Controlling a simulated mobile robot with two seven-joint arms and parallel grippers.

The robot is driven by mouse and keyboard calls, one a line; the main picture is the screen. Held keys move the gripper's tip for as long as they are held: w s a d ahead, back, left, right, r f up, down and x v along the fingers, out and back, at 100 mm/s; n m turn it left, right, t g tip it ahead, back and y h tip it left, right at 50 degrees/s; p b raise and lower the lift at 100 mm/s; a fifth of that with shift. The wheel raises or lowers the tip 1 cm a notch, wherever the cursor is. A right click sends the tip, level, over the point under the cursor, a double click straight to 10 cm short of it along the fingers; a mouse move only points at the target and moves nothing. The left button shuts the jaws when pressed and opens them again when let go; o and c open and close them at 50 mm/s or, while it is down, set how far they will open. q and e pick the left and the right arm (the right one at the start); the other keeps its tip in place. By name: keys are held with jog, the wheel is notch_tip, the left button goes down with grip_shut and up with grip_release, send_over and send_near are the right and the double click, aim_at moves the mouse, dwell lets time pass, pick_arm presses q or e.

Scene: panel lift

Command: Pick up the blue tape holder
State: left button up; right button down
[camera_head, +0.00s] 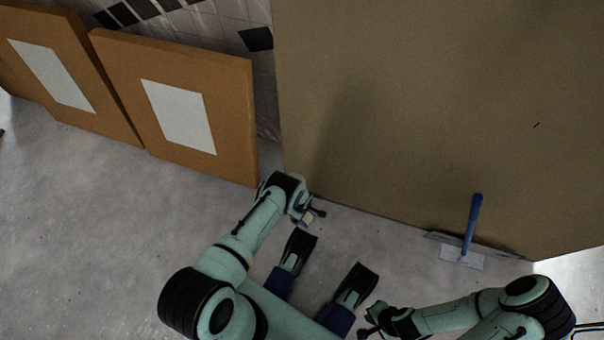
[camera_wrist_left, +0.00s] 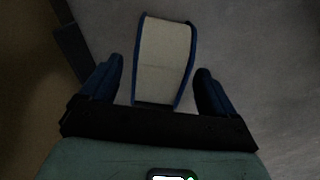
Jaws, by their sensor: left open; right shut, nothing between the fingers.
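The blue tape holder (camera_wrist_left: 163,60) shows in the left wrist view as a pale band with blue edges, between the two blue fingers of my left gripper (camera_wrist_left: 158,80). The fingers stand apart on either side of it, with visible gaps. In the head view my left gripper (camera_head: 311,215) is low near the foot of the big brown board, and a small pale patch of the holder (camera_head: 307,219) shows at its fingers. The rest of the holder is hidden there. My right gripper (camera_head: 368,324) is shut and empty near the bottom edge of the head view.
A large brown board (camera_head: 440,110) stands just beyond my left gripper. A blue-handled tool with a flat pale plate (camera_head: 472,225) stands against it on the right. Two orange-brown panels (camera_head: 215,80) lean at the left. Grey floor (camera_head: 100,220) is clear at left.

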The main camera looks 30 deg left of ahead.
pick_arm(q)
jog(key=shift+f, duration=0.45)
pick_arm(e)
jog(key=shift+s+f, duration=0.15)
jog(key=shift+s, duration=0.3)
pick_arm(q)
jog(key=c, duration=1.3)
jog(key=shift+o, duration=0.2)
jog(key=shift+r, duration=0.1)
pick_arm(e)
jog(key=shift+w, duration=0.1)
